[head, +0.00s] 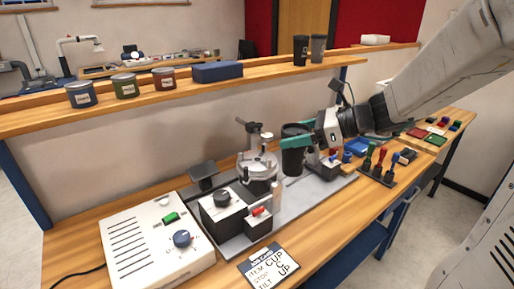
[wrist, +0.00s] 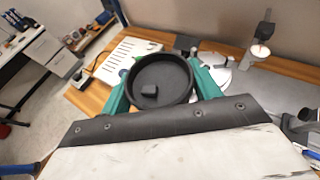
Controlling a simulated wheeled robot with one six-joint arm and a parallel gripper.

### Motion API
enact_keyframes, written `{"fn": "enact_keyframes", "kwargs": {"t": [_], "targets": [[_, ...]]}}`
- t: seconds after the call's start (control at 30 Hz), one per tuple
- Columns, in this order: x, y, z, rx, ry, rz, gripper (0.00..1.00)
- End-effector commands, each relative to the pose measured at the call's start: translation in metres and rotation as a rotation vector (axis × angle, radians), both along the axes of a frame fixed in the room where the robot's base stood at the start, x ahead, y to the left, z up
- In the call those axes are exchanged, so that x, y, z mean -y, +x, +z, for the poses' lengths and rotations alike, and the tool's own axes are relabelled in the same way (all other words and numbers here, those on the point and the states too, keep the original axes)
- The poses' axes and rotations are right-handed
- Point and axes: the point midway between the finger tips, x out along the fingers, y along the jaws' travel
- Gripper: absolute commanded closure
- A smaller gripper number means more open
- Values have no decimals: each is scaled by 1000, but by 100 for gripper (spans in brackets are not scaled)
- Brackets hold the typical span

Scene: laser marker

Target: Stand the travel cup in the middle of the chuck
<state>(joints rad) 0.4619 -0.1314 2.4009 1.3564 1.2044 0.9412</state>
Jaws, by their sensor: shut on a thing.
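The dark travel cup (head: 293,158) is upright between the teal fingers of my gripper (head: 291,142), just right of the chuck. In the wrist view I look down on the round black top of the cup (wrist: 160,75), with a finger on each side. My gripper (wrist: 163,85) is shut on it. The chuck (head: 258,168) is a round, pale metal fixture on the grey base plate, with nothing standing in its middle that I can make out. It shows partly behind the right finger in the wrist view (wrist: 222,76). Whether the cup's bottom touches anything is unclear.
A post with a head (head: 250,132) rises behind the chuck. A black box with a knob (head: 222,212) and a white control unit (head: 155,238) stand left and in front. A job card (head: 269,266) lies at the front. Red and green-handled tools (head: 378,160) stand to the right.

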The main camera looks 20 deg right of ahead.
Motion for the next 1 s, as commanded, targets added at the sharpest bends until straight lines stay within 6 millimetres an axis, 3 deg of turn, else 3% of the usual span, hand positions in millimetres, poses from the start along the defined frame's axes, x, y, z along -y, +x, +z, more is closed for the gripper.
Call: {"fn": "enact_keyframes", "kwargs": {"t": [0.53, 0.9, 1.0], "targets": [[-18, 121, -12, 0, 0, -21, 47], [-29, 154, -15, 0, 0, -19, 47], [-28, 152, -35, -5, 1, -19, 47]]}}
